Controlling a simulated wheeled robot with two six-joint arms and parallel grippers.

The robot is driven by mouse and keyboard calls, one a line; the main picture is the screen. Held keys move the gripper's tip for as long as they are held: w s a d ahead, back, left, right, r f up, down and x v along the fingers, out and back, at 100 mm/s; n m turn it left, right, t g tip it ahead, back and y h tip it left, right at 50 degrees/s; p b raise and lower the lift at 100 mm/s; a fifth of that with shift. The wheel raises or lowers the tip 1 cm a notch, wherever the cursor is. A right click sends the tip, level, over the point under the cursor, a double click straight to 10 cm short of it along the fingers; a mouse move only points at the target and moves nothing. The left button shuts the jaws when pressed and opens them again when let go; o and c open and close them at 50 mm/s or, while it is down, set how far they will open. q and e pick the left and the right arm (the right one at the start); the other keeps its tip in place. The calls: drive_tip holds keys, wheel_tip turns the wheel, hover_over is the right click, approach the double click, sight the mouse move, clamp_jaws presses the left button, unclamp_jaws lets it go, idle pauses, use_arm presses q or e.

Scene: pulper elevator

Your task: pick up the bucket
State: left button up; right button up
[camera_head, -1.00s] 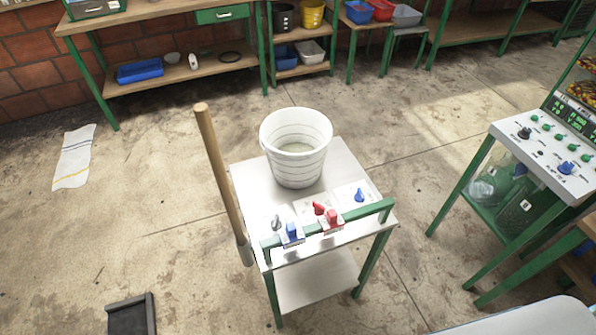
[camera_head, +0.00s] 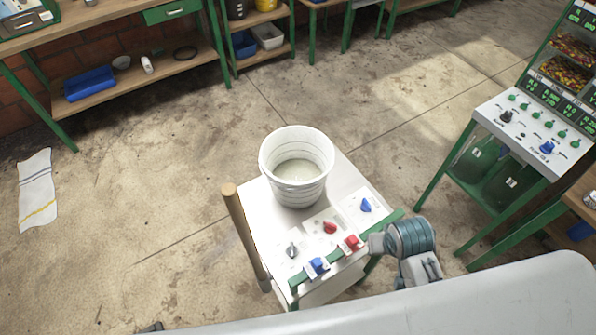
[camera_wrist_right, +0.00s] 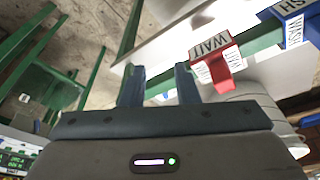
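The white ribbed bucket (camera_head: 297,185) stands upright on a small white-topped table (camera_head: 335,183) with a green frame; some pale contents show at its bottom. My right gripper (camera_wrist_right: 158,75) is open, with its two dark fingers apart and nothing seen held between them. In the head view my right arm comes in at the table's front right corner, apart from the bucket. In the right wrist view a white ridged surface (camera_wrist_right: 250,92), which looks like the bucket, shows behind a red labelled switch. My left gripper is not in view.
The table's front edge carries a green rail, a blue switch (camera_head: 317,266) and a red switch (camera_head: 352,243). A wooden pole (camera_head: 244,235) leans at its left. A control stand (camera_head: 520,125) is at the right. Open floor lies left of the table and behind it.

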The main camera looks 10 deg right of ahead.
drive_tip(key=w+a+r+m, duration=0.2)
drive_tip(key=w+r, duration=0.1)
drive_tip(key=w, duration=0.1)
wheel_tip(320, 180, up, 6)
drive_tip(key=m+g+y, duration=0.2)
drive_tip(key=m, duration=0.5)
hover_over(322, 179)
wheel_tip(322, 179, down, 5)
drive_tip(key=shift+w+d+f+p, duration=0.1)
drive_tip(key=shift+d+f+p, duration=0.05)
drive_tip(key=shift+p, duration=0.8)
drive_tip(key=shift+f+p, duration=0.25)
drive_tip(key=shift+p, duration=0.05)
drive_tip(key=f+p, duration=0.2)
drive_tip(key=f, duration=0.1)
drive_tip(key=shift+a+f, duration=0.2)
drive_tip(key=shift+f, duration=0.6)
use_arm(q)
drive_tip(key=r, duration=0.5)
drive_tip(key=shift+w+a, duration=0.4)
use_arm(e)
drive_tip(key=shift+f, duration=0.1)
